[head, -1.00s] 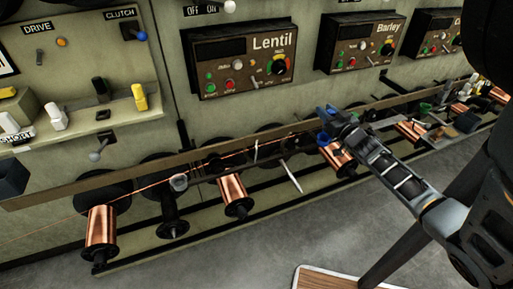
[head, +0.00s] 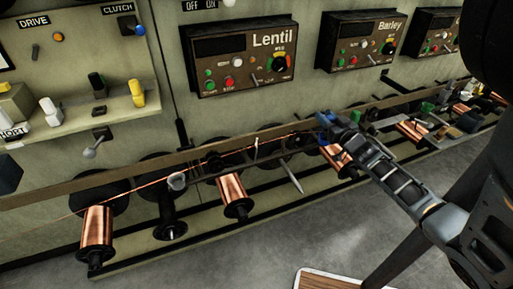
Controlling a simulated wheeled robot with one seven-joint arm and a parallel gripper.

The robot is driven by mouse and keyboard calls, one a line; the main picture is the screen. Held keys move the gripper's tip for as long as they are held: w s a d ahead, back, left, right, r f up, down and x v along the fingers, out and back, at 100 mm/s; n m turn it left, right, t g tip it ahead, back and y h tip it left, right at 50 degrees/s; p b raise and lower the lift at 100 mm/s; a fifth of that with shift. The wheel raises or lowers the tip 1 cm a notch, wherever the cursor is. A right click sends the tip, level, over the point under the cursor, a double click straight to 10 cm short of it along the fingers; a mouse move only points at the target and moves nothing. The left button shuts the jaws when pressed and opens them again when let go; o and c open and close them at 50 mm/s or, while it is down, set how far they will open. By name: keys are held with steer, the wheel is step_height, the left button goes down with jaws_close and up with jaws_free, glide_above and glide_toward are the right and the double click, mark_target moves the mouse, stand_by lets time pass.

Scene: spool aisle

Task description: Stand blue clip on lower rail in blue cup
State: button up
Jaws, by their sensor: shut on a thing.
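My gripper (head: 334,124) is at the rail right of centre, at the end of my arm reaching in from the right. It is shut on the blue clip (head: 324,118), which shows as a small blue piece at the fingertips. The blue cup (head: 322,136) shows as a small blue patch just below the clip, mostly hidden by the gripper and rail. The clip looks very close above the cup; I cannot tell whether it touches or is inside. The lower rail (head: 150,190) runs in front of the panel.
Copper spools hang along the rail, one at left (head: 97,228), one near the middle (head: 233,195) and one below my gripper (head: 337,157). A green piece (head: 427,107) is to the right.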

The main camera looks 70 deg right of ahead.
steer(key=shift+f+b, duration=0.4)
steer(key=shift+f, duration=0.05)
stand_by(0.6)
steer(key=o, duration=1.2)
steer(key=shift+c, duration=0.2)
steer(key=v, duration=0.7)
steer(key=shift+s+a, duration=0.25)
steer(key=shift+a, duration=0.1)
